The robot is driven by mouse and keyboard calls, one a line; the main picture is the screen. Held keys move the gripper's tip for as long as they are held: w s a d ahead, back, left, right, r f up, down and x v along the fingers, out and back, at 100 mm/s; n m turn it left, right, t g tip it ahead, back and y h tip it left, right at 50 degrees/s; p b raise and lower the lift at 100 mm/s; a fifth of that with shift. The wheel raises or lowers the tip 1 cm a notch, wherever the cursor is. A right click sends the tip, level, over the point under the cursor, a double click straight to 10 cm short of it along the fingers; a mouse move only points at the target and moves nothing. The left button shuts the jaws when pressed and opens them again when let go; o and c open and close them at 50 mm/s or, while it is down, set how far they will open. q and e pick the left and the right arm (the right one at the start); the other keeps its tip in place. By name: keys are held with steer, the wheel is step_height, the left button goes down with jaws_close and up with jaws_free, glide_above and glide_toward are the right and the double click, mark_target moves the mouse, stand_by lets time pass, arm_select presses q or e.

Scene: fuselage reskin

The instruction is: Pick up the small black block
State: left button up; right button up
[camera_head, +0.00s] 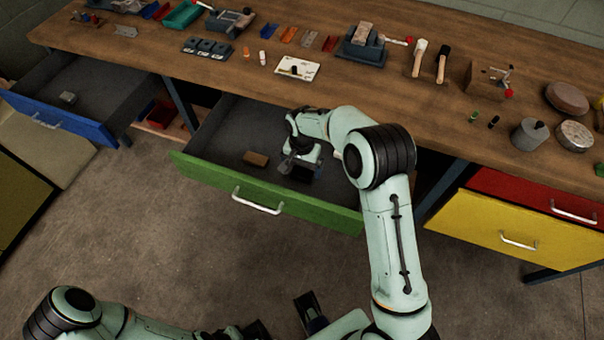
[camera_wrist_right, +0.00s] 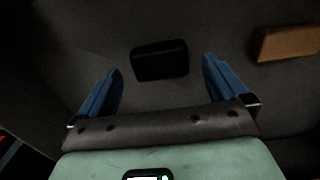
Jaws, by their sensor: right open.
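The small black block (camera_wrist_right: 160,60) lies on the grey floor of the open green drawer. In the right wrist view it is just beyond and between the two blue fingers of my right gripper (camera_wrist_right: 161,82). The fingers are apart, with nothing between their pads. In the head view my right gripper (camera_head: 292,164) is down inside the drawer; I cannot clearly separate the block from the gripper's dark parts there. My left arm shows along the bottom edge; its gripper's fingers cannot be made out.
A brown wooden block (camera_head: 256,159) lies in the green drawer (camera_head: 262,196), left of my right gripper; it also shows in the wrist view (camera_wrist_right: 288,43). The drawer walls surround the gripper. An open blue drawer (camera_head: 62,119) is at left. The workbench (camera_head: 380,95) above holds tools.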

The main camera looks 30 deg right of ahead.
mark_target(302, 172)
step_height(302, 172, down, 2)
steer(key=shift+c, duration=0.3)
steer(key=c, duration=1.4)
steer(key=shift+r, duration=0.1)
steer(key=shift+r, duration=0.1)
step_height(302, 172, up, 20)
steer(key=p, duration=0.2)
